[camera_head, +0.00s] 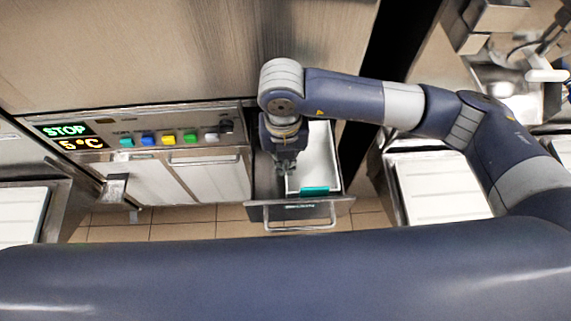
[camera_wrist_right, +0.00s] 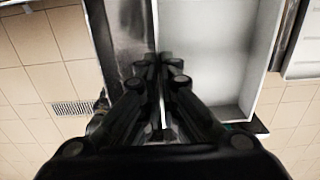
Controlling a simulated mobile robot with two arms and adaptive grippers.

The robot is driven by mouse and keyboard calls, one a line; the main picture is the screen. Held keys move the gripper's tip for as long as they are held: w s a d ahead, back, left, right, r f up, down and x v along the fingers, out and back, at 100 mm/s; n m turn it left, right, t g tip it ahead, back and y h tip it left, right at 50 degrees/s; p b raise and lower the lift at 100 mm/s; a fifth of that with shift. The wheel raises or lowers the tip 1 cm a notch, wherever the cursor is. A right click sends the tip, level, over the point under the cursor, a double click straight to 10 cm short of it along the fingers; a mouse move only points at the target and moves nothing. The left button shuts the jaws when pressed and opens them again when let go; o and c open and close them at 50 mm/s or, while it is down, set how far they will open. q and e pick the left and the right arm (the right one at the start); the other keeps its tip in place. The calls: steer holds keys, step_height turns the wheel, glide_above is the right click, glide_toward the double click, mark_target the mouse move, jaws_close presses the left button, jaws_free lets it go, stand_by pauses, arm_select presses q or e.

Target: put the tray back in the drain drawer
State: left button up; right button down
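The white tray (camera_head: 322,160), with a teal strip at its front end, is within the outline of the pulled-out drain drawer (camera_head: 262,185) in the head view. I cannot tell whether it rests on the drawer's floor. My right gripper (camera_head: 286,168) points down at the tray's left side. In the right wrist view, its fingertips (camera_wrist_right: 155,62) are close together on either side of the wall of the tray (camera_wrist_right: 205,50), and they look shut on it. The dark drawer (camera_wrist_right: 128,40) shows left of that wall. My left gripper is out of view.
The drawer front has a metal bar handle (camera_head: 300,225). A control panel (camera_head: 150,133) with coloured buttons is to the left. A white-topped surface (camera_head: 440,190) stands to the right. Tiled floor (camera_head: 180,222) shows below the panel. My own arm link spans the bottom.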

step_height(320, 180, down, 7)
steer(key=b, duration=0.3)
steer(key=shift+w, duration=0.1)
steer(key=w, duration=0.2)
steer(key=w+b, duration=0.1)
steer(key=w, duration=0.1)
steer(key=shift+f, duration=0.6)
steer(key=shift+f, duration=0.1)
steer(key=c, duration=1.8)
jaws_free()
